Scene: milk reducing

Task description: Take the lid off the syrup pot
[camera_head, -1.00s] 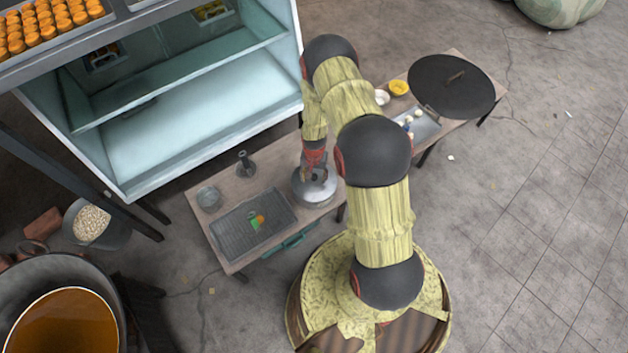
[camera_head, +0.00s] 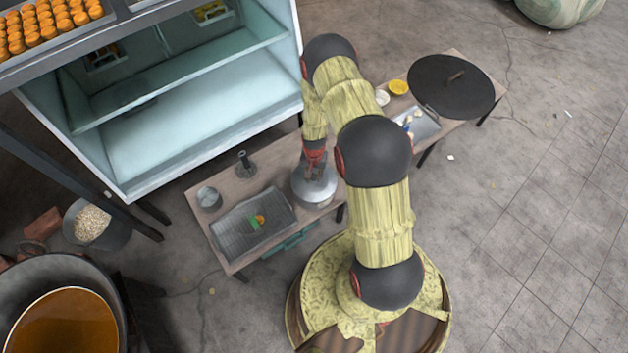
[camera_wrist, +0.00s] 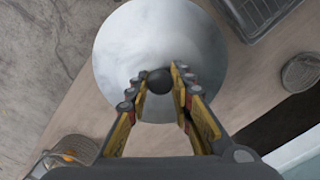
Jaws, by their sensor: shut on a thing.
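The syrup pot (camera_head: 315,200) is a round metal pot near the right end of the near low table. Its shiny domed lid (camera_wrist: 150,45) fills the top middle of the wrist view, with a dark round knob (camera_wrist: 159,81) on it. My gripper (camera_wrist: 159,84) reaches down to the lid, with its fingers closed on both sides of the knob. In the head view my gripper (camera_head: 314,170) is over the pot, and my arm covers part of it. I cannot tell whether the lid sits on the rim or is slightly above it.
A grey ribbed tray (camera_head: 235,218) with small green and orange pieces, a metal cup (camera_head: 208,198) and a dark stand (camera_head: 245,165) share the table. A large black round lid (camera_head: 440,95) lies on the far table. An open pale-blue cabinet (camera_head: 180,140) stands behind.

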